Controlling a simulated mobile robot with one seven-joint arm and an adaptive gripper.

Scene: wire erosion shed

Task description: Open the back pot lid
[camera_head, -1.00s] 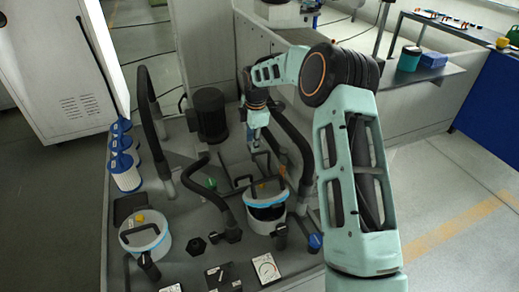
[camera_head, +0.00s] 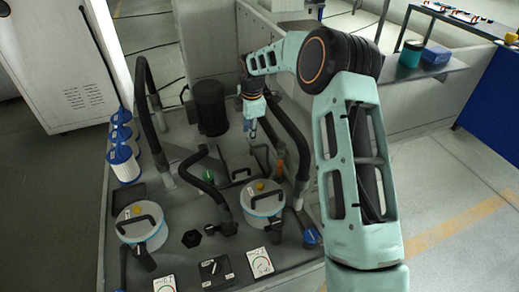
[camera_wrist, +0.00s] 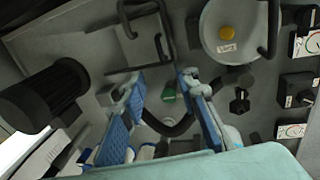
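Two light grey pots with blue rims stand on the grey deck. The right pot (camera_head: 263,212), a little farther back than the left pot (camera_head: 142,243), has its round lid (camera_head: 252,201) down on it, with a dark arched handle and a yellow knob. This lid also shows at the upper right in the wrist view (camera_wrist: 240,15). The left pot's lid (camera_head: 130,226) is down too. My gripper (camera_head: 253,134) is above the deck behind the right pot, apart from its lid. In the wrist view my gripper (camera_wrist: 160,79) has its blue-padded fingers spread, with nothing between them.
Thick dark hoses (camera_head: 290,125) rise beside and behind the right pot. A black motor (camera_head: 209,108) stands at the back. Blue-and-white filter cylinders (camera_head: 124,166) line the left edge. Gauges (camera_head: 260,262) and a switch box (camera_head: 215,270) sit at the front.

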